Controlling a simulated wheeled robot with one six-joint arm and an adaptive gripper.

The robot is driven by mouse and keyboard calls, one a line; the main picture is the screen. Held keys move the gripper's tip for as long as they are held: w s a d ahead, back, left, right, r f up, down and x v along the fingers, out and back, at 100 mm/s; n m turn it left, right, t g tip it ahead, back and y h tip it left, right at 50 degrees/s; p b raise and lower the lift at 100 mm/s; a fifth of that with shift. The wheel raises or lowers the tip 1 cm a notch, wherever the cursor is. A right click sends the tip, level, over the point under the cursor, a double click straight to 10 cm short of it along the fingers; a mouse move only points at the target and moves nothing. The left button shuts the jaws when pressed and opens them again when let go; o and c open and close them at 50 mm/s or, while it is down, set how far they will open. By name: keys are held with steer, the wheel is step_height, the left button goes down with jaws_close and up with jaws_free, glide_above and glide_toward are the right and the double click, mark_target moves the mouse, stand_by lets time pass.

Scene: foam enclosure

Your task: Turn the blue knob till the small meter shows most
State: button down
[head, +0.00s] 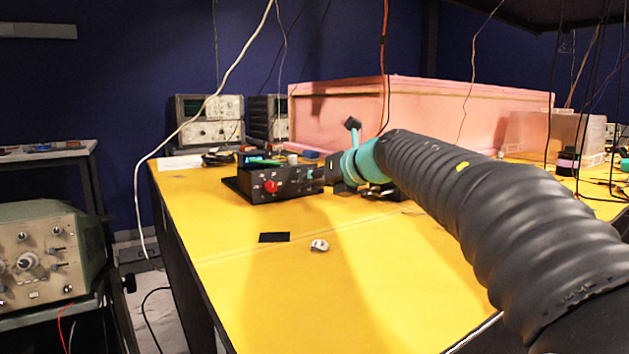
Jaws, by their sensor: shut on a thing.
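A black control box (262,184) stands on the yellow table, with a red knob (270,186) on the left of its front panel. The blue knob (310,174) is at the right end of this panel, small and partly covered by my gripper. My gripper (322,173) reaches in from the right and is shut on the blue knob. A small dark device with a green strip (262,161) sits at the back of the box. It may be the small meter, but its reading is too small to make out.
The yellow table (370,290) is mostly clear in front. A black patch (274,237) and a small grey-white object (319,245) lie there. A pink foam enclosure (340,120) stands behind my gripper. Cables hang from above, and a white one (190,115) passes left of the box.

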steer(key=shift+r+p, duration=0.1)
steer(key=shift+p, duration=0.3)
steer(key=shift+d+m+y+p, duration=0.1)
steer(key=shift+m+y+p, duration=0.2)
steer(key=shift+m+p, duration=0.3)
steer(key=shift+w+m+g+y+p, duration=0.1)
steer(key=shift+m+g+y+p, duration=0.2)
steer(key=shift+m+y+p, duration=0.25)
steer(key=m+y, duration=0.1)
steer(key=m, duration=0.1)
steer(key=m+y, duration=0.1)
steer(key=m, duration=0.1)
steer(key=shift+d+f, duration=0.15)
steer(key=shift+f, duration=0.2)
steer(key=c, duration=1)
jaws_free()
steer(key=shift+w, duration=0.1)
steer(key=shift+o, duration=0.2)
